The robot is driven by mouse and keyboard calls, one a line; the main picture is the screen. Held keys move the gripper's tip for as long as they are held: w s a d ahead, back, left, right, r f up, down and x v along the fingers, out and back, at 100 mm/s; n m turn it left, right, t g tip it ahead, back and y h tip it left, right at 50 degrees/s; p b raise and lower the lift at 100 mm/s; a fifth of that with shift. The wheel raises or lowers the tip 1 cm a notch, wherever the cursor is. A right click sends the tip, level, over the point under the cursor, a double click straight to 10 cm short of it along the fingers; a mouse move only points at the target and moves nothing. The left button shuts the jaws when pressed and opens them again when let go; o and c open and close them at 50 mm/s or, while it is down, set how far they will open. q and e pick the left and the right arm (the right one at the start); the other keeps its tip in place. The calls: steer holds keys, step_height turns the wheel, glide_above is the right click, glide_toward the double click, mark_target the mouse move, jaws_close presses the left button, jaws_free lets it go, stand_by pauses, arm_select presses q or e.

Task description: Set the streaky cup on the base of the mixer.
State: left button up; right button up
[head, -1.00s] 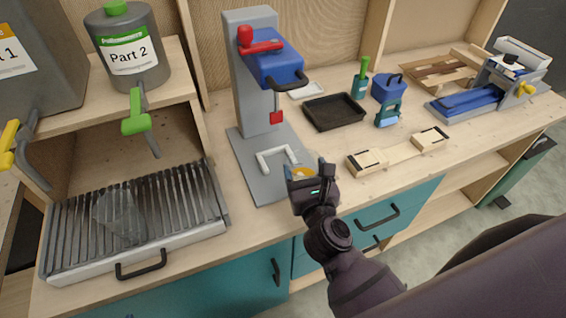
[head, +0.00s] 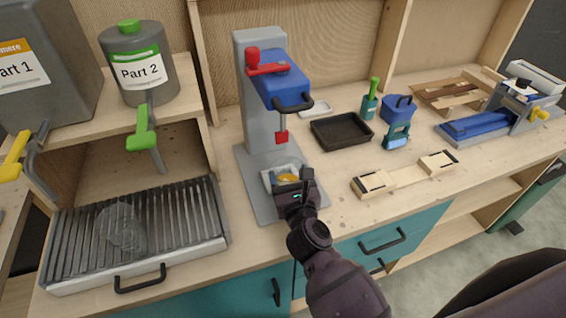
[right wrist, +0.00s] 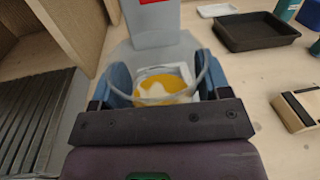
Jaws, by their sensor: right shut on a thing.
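The streaky cup (right wrist: 160,88) is clear, with yellow and white streaks inside. My right gripper (right wrist: 158,90) is shut on it, with blue fingers on both sides of its wall. In the head view the cup (head: 285,178) shows just beyond my right gripper (head: 292,187), partly hidden by it. The mixer (head: 262,90) has a grey column, a blue head and a red lever. The cup is over the mixer's grey base (head: 253,187), at the white bracket there. I cannot tell whether it touches the base. My left gripper is out of view.
A red-tipped stirrer (head: 281,136) hangs from the mixer head above and behind the cup. Another clear cup (head: 122,228) is on the slatted tray (head: 215,235) at left. A black tray (head: 341,130) and a wooden form (head: 405,175) lie to the right.

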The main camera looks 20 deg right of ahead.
steer(key=w+f, duration=0.1)
steer(key=w, duration=0.1)
steer(key=w+f+b, duration=0.1)
steer(key=w, duration=0.2)
steer(key=w+f+b, duration=0.1)
steer(key=w, duration=0.1)
steer(key=shift+w+d+f, duration=0.2)
steer(key=shift+d+f, duration=0.05)
steer(key=shift+d, duration=0.05)
steer(key=shift+f, duration=0.1)
steer(key=o, duration=0.6)
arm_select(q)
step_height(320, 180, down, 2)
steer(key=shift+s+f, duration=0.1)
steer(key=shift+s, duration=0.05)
arm_select(e)
steer(key=shift+o, duration=0.5)
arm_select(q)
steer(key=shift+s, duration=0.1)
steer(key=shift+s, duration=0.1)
